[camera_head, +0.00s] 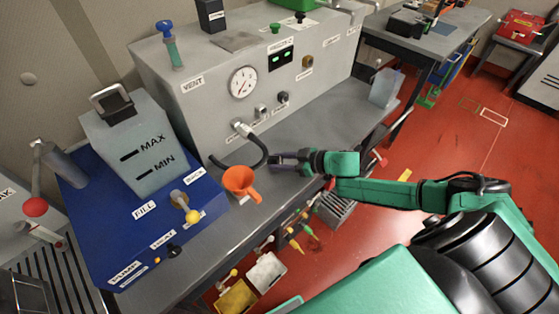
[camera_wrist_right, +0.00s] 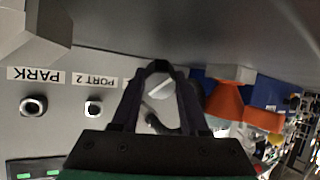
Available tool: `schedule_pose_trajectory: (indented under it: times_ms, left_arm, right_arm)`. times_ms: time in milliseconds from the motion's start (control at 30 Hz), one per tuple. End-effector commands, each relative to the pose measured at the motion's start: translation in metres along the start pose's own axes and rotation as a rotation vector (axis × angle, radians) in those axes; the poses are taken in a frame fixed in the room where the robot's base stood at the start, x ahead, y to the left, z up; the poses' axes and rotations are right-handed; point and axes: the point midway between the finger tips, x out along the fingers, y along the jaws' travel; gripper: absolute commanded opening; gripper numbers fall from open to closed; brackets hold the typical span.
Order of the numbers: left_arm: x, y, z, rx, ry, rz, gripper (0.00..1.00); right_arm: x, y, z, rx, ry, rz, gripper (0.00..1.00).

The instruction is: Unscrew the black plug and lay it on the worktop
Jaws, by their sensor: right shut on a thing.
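My right gripper (camera_head: 276,160) comes in from the right and is low over the grey worktop (camera_head: 300,190), in front of the grey unit. In the right wrist view its dark fingers (camera_wrist_right: 160,72) are shut on a small round thing with a dark rim and a pale face with a line across it. I take this to be the black plug (camera_wrist_right: 160,88), seen end on. In the head view the fingers hide it. I cannot tell whether it touches the worktop. The PARK port (camera_wrist_right: 33,105) and PORT 2 (camera_wrist_right: 93,107) show dark centres in pale rings. My left gripper is out of view.
The blue box (camera_head: 110,235) with the MAX/MIN tank (camera_head: 140,150) is further left. The worktop is clear toward the pale container (camera_head: 385,87).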

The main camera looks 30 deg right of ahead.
Motion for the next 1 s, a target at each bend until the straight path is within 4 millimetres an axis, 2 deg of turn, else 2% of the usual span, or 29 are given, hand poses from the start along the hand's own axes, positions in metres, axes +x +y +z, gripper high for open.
schedule_pose_trajectory:
  times_ms: [433, 467, 500, 533, 867, 1000]
  left_arm:
    - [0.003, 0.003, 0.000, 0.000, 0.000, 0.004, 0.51]
    - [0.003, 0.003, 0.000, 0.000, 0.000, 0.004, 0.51]
    - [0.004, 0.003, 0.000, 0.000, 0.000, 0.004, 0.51]
    - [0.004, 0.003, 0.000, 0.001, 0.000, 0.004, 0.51]
    - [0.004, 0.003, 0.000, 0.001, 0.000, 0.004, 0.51]
    - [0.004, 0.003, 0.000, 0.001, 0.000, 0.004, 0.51]
  right_arm:
    - [0.003, -0.001, 0.005, 0.000, 0.001, 0.000, 0.00]
    - [0.003, -0.001, 0.005, 0.000, 0.001, 0.000, 0.55]
    - [0.003, -0.001, 0.005, 0.000, 0.001, 0.000, 0.71]
    - [0.003, 0.000, 0.005, 0.000, 0.001, 0.000, 0.79]
    - [0.001, -0.001, 0.006, 0.000, -0.001, 0.000, 0.79]
    - [-0.011, -0.001, 0.008, 0.003, -0.004, 0.001, 0.79]
